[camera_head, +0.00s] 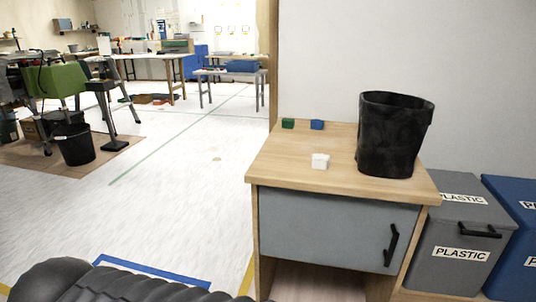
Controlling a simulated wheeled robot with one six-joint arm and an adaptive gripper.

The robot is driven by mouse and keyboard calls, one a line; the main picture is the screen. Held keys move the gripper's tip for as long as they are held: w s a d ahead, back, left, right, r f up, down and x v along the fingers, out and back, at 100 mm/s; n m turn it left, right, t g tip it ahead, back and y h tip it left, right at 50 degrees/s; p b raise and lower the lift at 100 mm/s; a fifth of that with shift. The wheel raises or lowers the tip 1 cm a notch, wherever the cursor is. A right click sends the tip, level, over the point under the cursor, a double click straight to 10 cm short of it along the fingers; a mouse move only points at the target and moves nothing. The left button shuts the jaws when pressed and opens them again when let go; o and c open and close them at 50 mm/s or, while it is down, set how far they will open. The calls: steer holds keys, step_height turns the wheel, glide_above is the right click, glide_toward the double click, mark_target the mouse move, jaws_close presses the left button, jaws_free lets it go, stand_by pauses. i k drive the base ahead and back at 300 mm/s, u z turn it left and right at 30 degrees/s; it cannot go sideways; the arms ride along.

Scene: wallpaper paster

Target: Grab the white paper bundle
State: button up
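A small white block-like bundle (320,161) lies on top of the wooden cabinet (285,170), left of the black bin, near the middle of the top. It looks like the white paper bundle, but it is too small to make out its detail. A dark ribbed part, likely of my arm, shows at the bottom left, well apart from the cabinet top. My gripper's fingers are not in view.
A black bin (392,135) stands at the right of the cabinet top. A green block (288,124) and a blue block (317,125) lie toward its back. Grey (458,225) and blue (520,245) plastic bins stand to the right. Floor to the left is open.

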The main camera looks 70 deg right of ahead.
mark_target(319, 161)
steer(key=i, duration=1.3)
steer(key=z, duration=3.5)
